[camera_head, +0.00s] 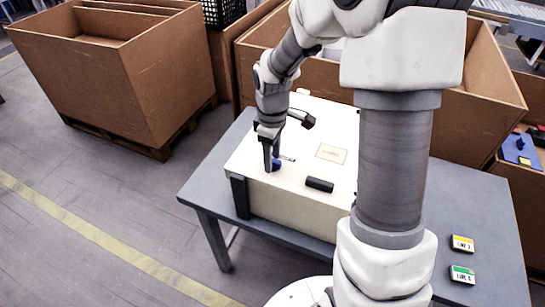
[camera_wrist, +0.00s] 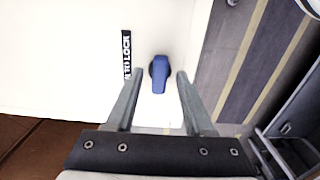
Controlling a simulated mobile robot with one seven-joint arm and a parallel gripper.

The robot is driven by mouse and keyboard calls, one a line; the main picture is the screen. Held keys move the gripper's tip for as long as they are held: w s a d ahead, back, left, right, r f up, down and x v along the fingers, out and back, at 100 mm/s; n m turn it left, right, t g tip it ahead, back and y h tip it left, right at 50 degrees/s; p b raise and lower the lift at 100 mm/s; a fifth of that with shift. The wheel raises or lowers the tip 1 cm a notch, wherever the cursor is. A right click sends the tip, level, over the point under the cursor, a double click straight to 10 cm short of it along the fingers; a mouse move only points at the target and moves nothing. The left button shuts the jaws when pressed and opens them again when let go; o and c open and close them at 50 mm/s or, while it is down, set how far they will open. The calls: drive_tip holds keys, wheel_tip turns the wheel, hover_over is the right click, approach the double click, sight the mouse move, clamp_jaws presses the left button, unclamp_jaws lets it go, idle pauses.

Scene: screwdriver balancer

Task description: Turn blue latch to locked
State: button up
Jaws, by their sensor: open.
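The blue latch (camera_wrist: 160,74) is a small blue knob on a dark round base, set in the white top of a box. In the wrist view it sits between and just beyond the fingertips of my gripper (camera_wrist: 160,76), which is open with a finger on each side. A black label strip (camera_wrist: 126,54) with white lettering ending in "LOCK" lies left of the latch. In the head view my gripper (camera_head: 270,168) points down at the box's left part, and the blue latch (camera_head: 277,164) shows partly behind the fingers. Whether a finger touches it cannot be told.
The white box (camera_head: 300,205) stands on a grey table (camera_head: 480,205). A black handle (camera_head: 319,184) and a beige label (camera_head: 331,153) are on its top. Two small labelled blocks (camera_head: 462,243) lie at the table's right. Large brown crates (camera_head: 165,75) stand around; open floor lies left.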

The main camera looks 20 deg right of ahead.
drive_tip(key=shift+f, duration=0.15)
clamp_jaws()
drive_tip(key=shift+m, duration=0.4)
drive_tip(key=m, duration=0.4)
drive_tip(key=shift+b, duration=0.4)
drive_tip(key=m, duration=0.4)
drive_tip(key=shift+m, duration=0.3)
drive_tip(key=m, duration=0.8)
drive_tip(key=shift+m, duration=0.4)
